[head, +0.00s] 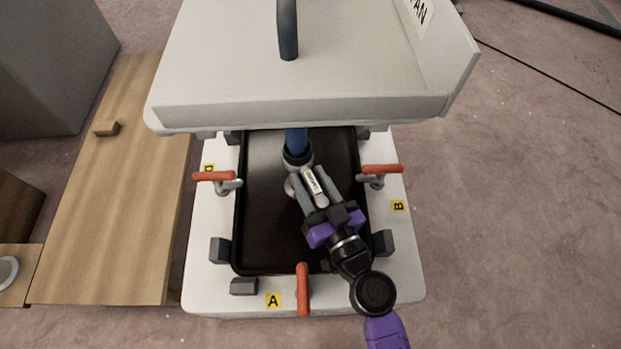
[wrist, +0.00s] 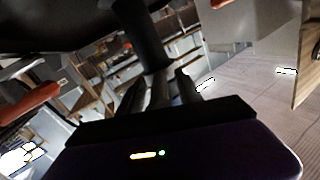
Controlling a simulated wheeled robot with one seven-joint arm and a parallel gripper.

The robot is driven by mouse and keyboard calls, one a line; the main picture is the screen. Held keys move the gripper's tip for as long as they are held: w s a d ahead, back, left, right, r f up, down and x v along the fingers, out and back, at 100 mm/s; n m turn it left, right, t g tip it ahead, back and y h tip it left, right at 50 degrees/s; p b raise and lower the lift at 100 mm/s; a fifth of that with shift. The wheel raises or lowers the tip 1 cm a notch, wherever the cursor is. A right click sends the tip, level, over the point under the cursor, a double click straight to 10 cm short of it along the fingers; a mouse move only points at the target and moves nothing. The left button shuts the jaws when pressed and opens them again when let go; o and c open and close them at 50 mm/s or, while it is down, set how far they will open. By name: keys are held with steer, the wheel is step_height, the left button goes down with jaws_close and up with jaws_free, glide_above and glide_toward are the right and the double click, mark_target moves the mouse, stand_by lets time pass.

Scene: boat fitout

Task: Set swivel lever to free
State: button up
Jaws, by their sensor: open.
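A blue post (head: 296,140) with a grey collar (head: 298,157) rises from the black tray to the underside of the white seat. A pale tab with small dark lettering (head: 314,184), apparently the swivel lever, points from the collar toward the front right. Its lettering is too small to read surely. My gripper (head: 308,178) is open, with one finger on each side of the tab; I cannot tell whether they touch it. In the wrist view the fingers (wrist: 170,85) point toward a dark post (wrist: 145,40), and the lever is not clear.
The white seat (head: 300,75) overhangs the work area. Red-handled clamps stand at the left (head: 213,176), right (head: 382,169) and front (head: 303,290) of the black tray (head: 265,230). Dark blocks surround it.

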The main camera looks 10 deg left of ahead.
steer(key=shift+d, duration=0.1)
steer(key=b+v, duration=0.2)
steer(key=v, duration=0.5)
steer(key=shift+s, duration=0.35)
steer(key=shift+d, duration=0.15)
